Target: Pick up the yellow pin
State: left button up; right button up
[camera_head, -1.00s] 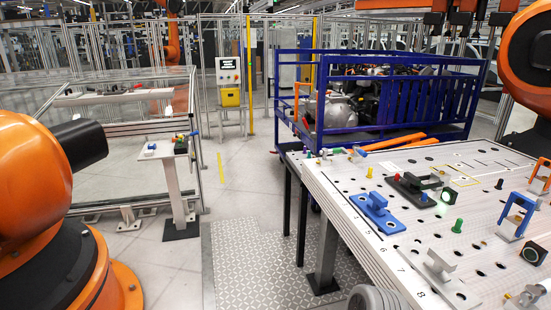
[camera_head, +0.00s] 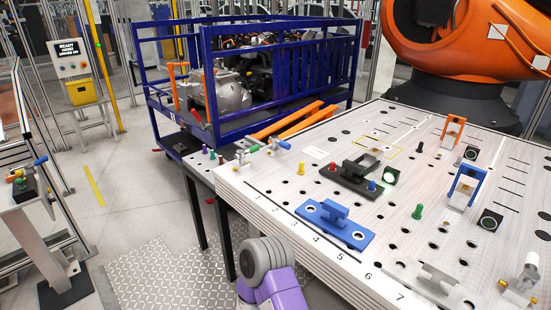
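A small yellow spot (camera_head: 503,283) shows on the fixture at the lower right edge of the perforated table, too small to identify. On the white perforated table (camera_head: 262,200) stand a red pin (camera_head: 333,167), a blue pin (camera_head: 372,186) and a green pin (camera_head: 417,211). The red and blue ones are at the black fixture (camera_head: 350,177). A grey and purple link of my arm shows at the bottom, in front of the table's near edge. Neither of my grippers is in view.
A blue block (camera_head: 335,225) lies near the table's front edge. Orange-handled (camera_head: 452,130) and blue-handled (camera_head: 467,187) fixtures stand farther right. A blue cage cart (camera_head: 285,60) stands behind. A small stand (camera_head: 35,228) is at left. Patterned floor lies clear between.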

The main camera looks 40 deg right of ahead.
aim_at(301, 171)
jog(key=i, duration=2.8)
jog(key=z, duration=2.4)
